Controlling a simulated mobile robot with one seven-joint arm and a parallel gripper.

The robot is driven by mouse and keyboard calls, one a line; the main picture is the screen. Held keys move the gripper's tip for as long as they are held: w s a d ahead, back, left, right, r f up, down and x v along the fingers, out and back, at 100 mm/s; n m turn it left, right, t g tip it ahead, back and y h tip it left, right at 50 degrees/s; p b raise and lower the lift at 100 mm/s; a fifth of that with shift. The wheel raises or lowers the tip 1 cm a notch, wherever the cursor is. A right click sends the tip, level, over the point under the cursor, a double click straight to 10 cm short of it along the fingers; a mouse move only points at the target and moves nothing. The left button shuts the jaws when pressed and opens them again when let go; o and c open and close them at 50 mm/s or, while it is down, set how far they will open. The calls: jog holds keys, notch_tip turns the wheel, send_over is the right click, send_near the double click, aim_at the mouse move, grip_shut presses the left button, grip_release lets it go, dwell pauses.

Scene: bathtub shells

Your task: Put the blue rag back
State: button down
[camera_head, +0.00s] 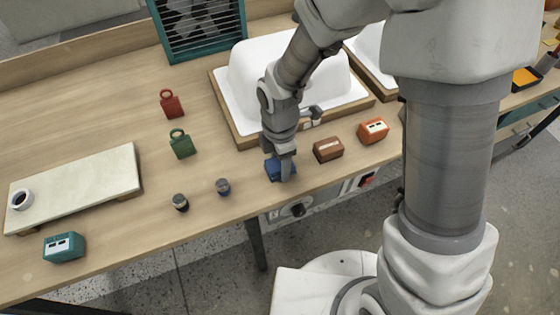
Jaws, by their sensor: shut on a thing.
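A small blue object (272,171), which I take for the blue rag, is at the front edge area of the wooden bench. My gripper (286,172) points down over it and is shut on it. The fingers hide part of it, so its full shape is unclear. I cannot tell whether it still touches the bench.
A white tub shell (258,75) on a wooden base stands just behind my gripper. A brown block (327,150) and an orange block (373,130) are to the right. Two small dark-topped knobs (223,187) (180,202) stand to the left. Bench (90,120) left of centre is mostly free.

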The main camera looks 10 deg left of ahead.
jog(key=shift+c, duration=0.9)
grip_release()
notch_tip(320, 180, up, 12)
jog(key=p, duration=0.3)
jog(key=s+d+r+m+t, duration=0.2)
jog(key=s+d+r+m, duration=0.2)
jog(key=d+r+m, duration=0.4)
jog(key=s+d+r+m+t, duration=0.3)
jog(key=d+r+m, duration=0.5)
jog(key=d+m, duration=0.4)
jog(key=shift+s+r+m+t, duration=0.35)
jog(key=shift+s+m, duration=0.25)
jog(key=shift+m, duration=1.6)
